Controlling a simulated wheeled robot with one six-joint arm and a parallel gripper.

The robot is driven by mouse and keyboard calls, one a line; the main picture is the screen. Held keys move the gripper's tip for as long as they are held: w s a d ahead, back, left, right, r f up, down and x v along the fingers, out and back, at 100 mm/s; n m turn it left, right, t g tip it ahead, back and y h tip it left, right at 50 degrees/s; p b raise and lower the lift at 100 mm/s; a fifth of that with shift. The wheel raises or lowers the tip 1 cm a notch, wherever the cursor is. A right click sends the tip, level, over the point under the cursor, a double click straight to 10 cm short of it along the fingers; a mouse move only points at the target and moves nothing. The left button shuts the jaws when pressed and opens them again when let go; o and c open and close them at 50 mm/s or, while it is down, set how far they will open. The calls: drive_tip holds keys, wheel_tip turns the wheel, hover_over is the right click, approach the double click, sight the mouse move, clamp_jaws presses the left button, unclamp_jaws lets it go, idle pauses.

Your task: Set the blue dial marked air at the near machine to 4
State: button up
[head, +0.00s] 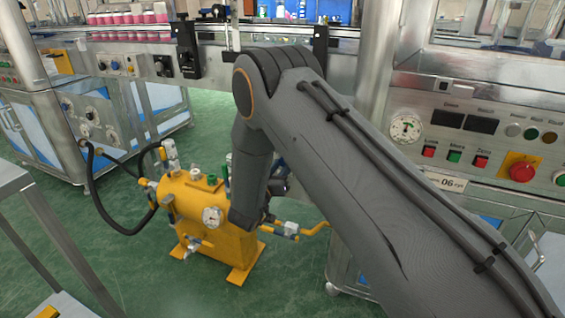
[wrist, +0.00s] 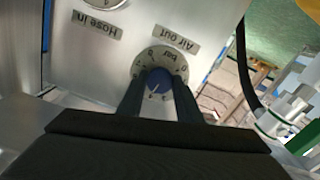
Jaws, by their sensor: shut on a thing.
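The blue dial (wrist: 157,86) sits on a metal panel in the wrist view, inside a grey round scale (wrist: 172,56) that reads "bar". A plate beside it reads "Air out" (wrist: 175,39). My gripper (wrist: 159,76) is shut on the dial, with one dark finger on each side. The dial's pointer and most scale figures are too small or covered to read. In the head view my arm covers the place where the dial would be, and my fingers cannot be made out there.
A "Hose in" plate (wrist: 97,25) is on the same panel. In the head view a yellow tank (head: 196,212) with gauge and valves stands on the green floor, a black hose (head: 95,190) to its left. A machine panel with a red stop button (head: 522,171) is at right.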

drive_tip(key=shift+n+p, duration=0.45)
drive_tip(key=shift+n, duration=0.35)
drive_tip(key=o, duration=1)
drive_tip(key=shift+o, duration=0.2)
drive_tip(key=p+v, duration=0.1)
drive_tip(key=v, duration=0.7)
